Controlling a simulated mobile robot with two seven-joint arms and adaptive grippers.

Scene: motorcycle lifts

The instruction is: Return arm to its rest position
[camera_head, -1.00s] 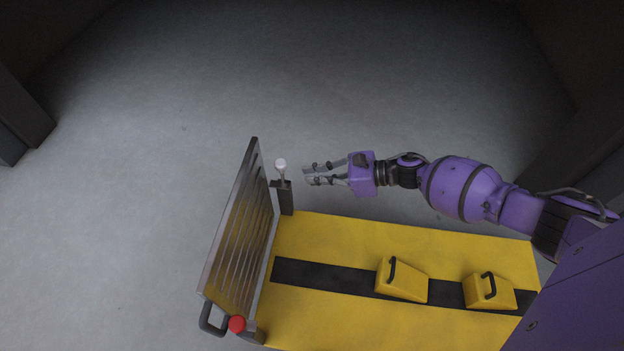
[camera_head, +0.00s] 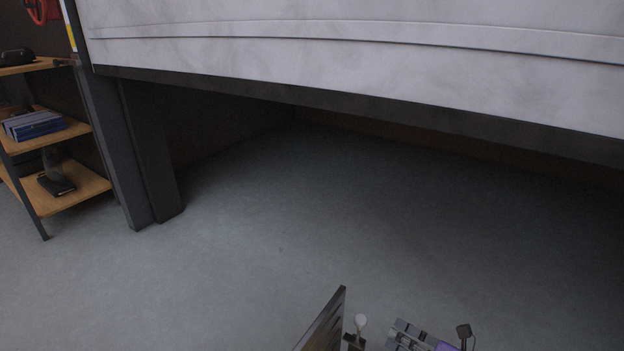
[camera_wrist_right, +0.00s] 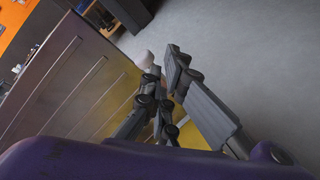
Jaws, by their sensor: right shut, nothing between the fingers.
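My right gripper (camera_head: 400,334) is at the bottom edge of the head view, just right of a lever with a white knob (camera_head: 361,321). Its arm is almost wholly out of the picture. In the right wrist view the fingers of the right gripper (camera_wrist_right: 172,75) are shut and empty. The white knob (camera_wrist_right: 144,59) shows beside them there, apparently apart from them. The tilted ribbed plate of the lift (camera_head: 328,322) stands left of the lever. It fills the left of the wrist view (camera_wrist_right: 70,80). My left gripper is not in view.
A white shutter (camera_head: 350,55) hangs partly raised across the top, above open grey floor (camera_head: 300,230). A dark post (camera_head: 150,160) stands at its left. A wooden shelf unit (camera_head: 75,195) at the far left holds blue books (camera_head: 35,126). Some yellow platform (camera_wrist_right: 190,135) shows below the gripper.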

